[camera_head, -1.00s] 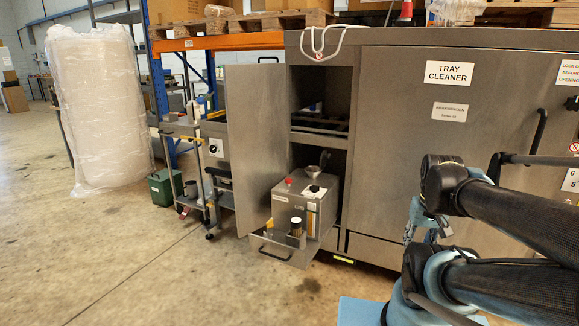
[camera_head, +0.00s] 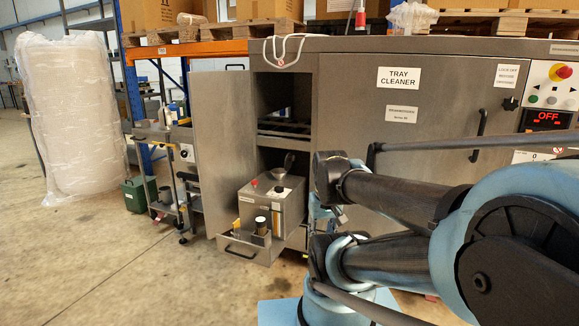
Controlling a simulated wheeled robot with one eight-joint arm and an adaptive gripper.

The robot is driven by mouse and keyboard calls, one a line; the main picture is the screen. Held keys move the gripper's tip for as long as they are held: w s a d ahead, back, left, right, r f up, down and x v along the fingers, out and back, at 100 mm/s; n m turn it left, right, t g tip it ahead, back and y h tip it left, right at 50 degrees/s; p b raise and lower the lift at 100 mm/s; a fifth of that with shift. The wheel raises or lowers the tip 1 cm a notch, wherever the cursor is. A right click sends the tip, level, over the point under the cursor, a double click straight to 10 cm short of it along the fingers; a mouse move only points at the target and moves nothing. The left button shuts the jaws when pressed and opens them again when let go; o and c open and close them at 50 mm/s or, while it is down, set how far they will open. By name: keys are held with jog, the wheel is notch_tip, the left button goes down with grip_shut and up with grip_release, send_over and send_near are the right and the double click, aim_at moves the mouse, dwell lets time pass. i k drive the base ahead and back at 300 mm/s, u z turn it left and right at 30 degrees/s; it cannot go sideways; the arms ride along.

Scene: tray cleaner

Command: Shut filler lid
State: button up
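A grey metal unit (camera_head: 268,208) stands on a pulled-out drawer (camera_head: 240,251) at the low opening of the tray cleaner (camera_head: 400,150). On its top is a light filler neck (camera_head: 279,174). A dark filler lid (camera_head: 289,161) stands up beside and behind the neck, so it looks open. A red knob and a dark cap also sit on the top. My arm fills the right side, in front of the machine and to the right of the unit. I cannot make out my gripper; it seems hidden behind or beyond my arm links.
An open cabinet door (camera_head: 221,150) stands left of the unit. Small containers (camera_head: 262,226) sit at the drawer's front. A trolley (camera_head: 180,195), a green box (camera_head: 139,194) and a wrapped roll (camera_head: 78,120) stand farther left. The floor at front left is clear.

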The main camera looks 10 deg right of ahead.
aim_at(290, 158)
jog(key=u, duration=0.05)
jog(key=i, duration=1)
jog(key=z, duration=0.1)
jog(key=k, duration=0.5)
jog(key=u, duration=0.65)
jog(key=i, duration=0.6)
